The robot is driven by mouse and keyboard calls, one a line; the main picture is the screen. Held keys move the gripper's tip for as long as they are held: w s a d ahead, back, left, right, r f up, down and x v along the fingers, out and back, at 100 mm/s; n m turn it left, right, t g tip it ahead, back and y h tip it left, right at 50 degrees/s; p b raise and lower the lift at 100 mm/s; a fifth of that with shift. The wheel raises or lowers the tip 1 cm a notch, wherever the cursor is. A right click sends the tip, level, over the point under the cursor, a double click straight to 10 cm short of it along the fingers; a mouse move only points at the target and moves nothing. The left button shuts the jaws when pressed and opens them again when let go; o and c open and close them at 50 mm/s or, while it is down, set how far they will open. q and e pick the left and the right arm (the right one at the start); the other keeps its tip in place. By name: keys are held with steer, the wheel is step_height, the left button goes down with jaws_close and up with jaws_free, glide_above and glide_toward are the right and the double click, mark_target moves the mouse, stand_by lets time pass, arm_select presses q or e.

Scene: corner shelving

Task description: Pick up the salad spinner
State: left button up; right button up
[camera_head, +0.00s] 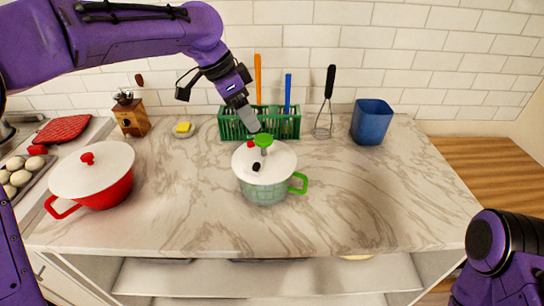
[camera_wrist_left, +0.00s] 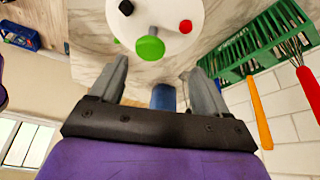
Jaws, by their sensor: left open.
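The salad spinner (camera_head: 265,185) stands upright on the marble counter. It has a pale green body, a green handle at its right, and a white lid with a green knob, a red button and a black button. My left gripper (camera_head: 250,122) is open just above and behind the lid, close to the knob; I cannot tell if it touches. In the left wrist view the spinner's lid (camera_wrist_left: 165,22) is at the top, and its knob shows just beyond the gap between the open fingers (camera_wrist_left: 160,68), with nothing held. My right gripper is out of view.
A green rack (camera_head: 285,127) with utensils stands close behind the spinner. A whisk (camera_head: 323,118) and a blue container (camera_head: 371,122) are right of it. A red pot (camera_head: 107,190) with a white lid is at the left. The counter's right and front are clear.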

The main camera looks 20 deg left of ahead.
mark_target(258, 139)
arm_select(q)
steer(key=f, duration=0.1)
steer(key=d+f, duration=0.1)
steer(key=f, duration=0.1)
steer(key=shift+s+d+f, duration=0.3)
steer(key=shift+d+f, duration=0.05)
steer(key=shift+d, duration=0.05)
steer(key=p+x, duration=0.1)
steer(key=x, duration=0.5)
steer(key=shift+s+r, duration=0.1)
steer(key=shift+a, duration=0.1)
steer(key=shift+c, duration=0.3)
